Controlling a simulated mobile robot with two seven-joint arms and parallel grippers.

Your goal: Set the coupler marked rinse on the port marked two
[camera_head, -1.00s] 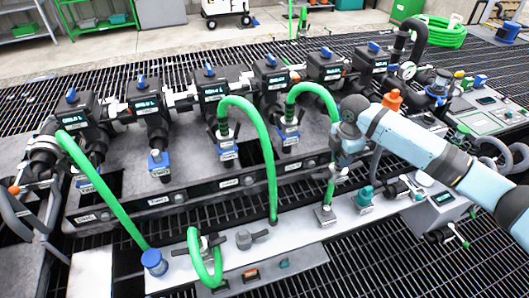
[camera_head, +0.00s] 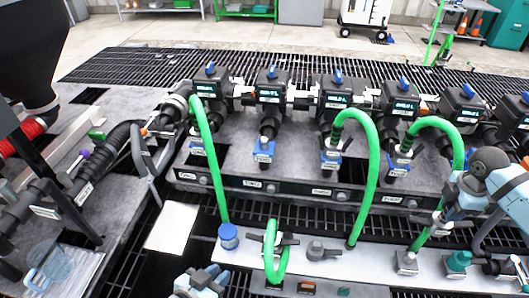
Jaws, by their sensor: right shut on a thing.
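A row of dark valves with blue handles carries several ports on the grey manifold (camera_head: 290,178). The second port from the left (camera_head: 264,150) has a blue-collared end and no green hose. Its rail label may read two, but the print is too small to be sure. Green hoses run from the first, third (camera_head: 374,160) and fourth ports. I cannot make out which coupler is marked rinse. My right gripper (camera_head: 441,222) is shut on the far right green hose (camera_head: 425,236), above a grey block. My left gripper (camera_head: 203,279) is low at the bottom edge; its fingers are unclear.
A white panel (camera_head: 330,270) in front holds a blue cup-like fitting (camera_head: 228,236), a short looped green hose (camera_head: 271,255) and a grey knob (camera_head: 316,251). A clear jug (camera_head: 50,265) stands at lower left. A bare pale plate (camera_head: 171,228) lies left of the panel.

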